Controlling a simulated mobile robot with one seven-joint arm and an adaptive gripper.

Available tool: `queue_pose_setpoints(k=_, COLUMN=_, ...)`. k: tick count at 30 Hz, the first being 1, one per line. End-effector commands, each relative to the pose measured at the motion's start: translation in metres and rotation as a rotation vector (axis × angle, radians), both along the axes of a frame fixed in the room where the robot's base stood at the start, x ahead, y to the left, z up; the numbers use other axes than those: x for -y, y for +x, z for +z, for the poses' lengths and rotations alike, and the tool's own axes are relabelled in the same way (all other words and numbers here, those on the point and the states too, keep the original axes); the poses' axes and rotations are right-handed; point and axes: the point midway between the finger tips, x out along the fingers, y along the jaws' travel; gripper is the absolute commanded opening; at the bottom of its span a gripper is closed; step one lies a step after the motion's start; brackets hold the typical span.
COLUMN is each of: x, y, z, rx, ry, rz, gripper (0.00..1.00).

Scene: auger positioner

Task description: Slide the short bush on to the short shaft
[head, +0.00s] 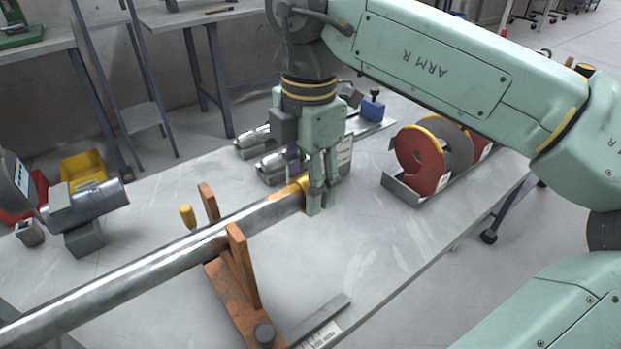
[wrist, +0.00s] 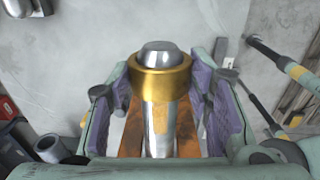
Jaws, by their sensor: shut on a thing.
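The short bush is a gold-coloured ring (head: 304,187), also seen in the wrist view (wrist: 161,78). My gripper (head: 322,206) points down at the right end of a long steel shaft (head: 150,256) and is shut on the bush. In the wrist view the purple finger pads stand on both sides of the bush. The bush sits around the shaft near its end, with the bright rounded tip showing through the ring and the shaft (wrist: 158,128) continuing below it. How far on the bush is seated I cannot tell. No second shaft is clearly visible.
An orange stand (head: 236,290) with upright prongs carries the shaft. Red and grey discs (head: 422,160) stand in a tray at the right. Metal cylinders (head: 275,168) lie behind the gripper. A grey motor-like unit (head: 90,205) is at the left. The table's front right is mostly clear.

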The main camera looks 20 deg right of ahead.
Motion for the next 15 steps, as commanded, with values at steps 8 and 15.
queue_pose_setpoints(k=8, x=0.008, y=0.000, z=0.002, rx=-0.002, ry=-0.033, rz=-0.007, gripper=0.07)
queue_pose_setpoints(k=15, x=0.018, y=0.004, z=0.002, rx=0.000, ry=-0.034, rz=-0.008, gripper=0.07)
